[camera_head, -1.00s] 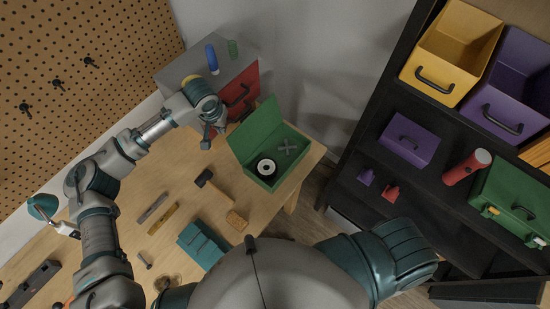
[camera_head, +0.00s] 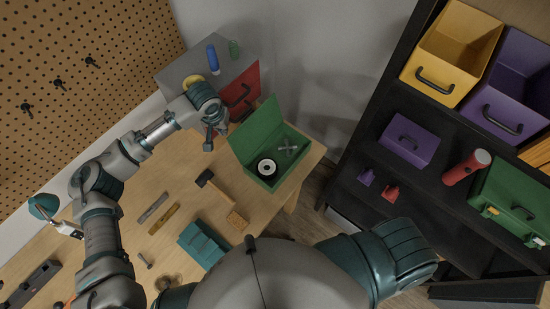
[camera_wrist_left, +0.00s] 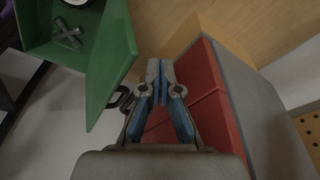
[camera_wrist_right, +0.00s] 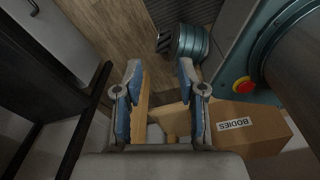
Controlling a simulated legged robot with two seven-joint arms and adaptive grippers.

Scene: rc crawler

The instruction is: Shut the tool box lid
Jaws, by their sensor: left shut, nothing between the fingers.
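The green tool box (camera_head: 292,168) stands open at the table's right end. Its lid (camera_head: 257,127) is raised on the side toward the red-fronted cabinet. Inside lie a black roll with a white centre (camera_head: 266,168) and a grey cross-shaped piece (camera_head: 288,148). My left gripper (camera_head: 209,143) is shut and empty, to the left of the lid and apart from it. In the left wrist view the lid (camera_wrist_left: 111,68) is left of the shut fingers (camera_wrist_left: 160,68), with the box (camera_wrist_left: 40,30) beyond. My right gripper (camera_wrist_right: 159,70) is open and empty in the right wrist view, away from the tool box.
The grey cabinet with red drawers (camera_head: 245,88) stands close behind the lid and my left gripper. A dark shelf with bins is at the right. A cardboard box (camera_wrist_right: 255,128) is below my right gripper.

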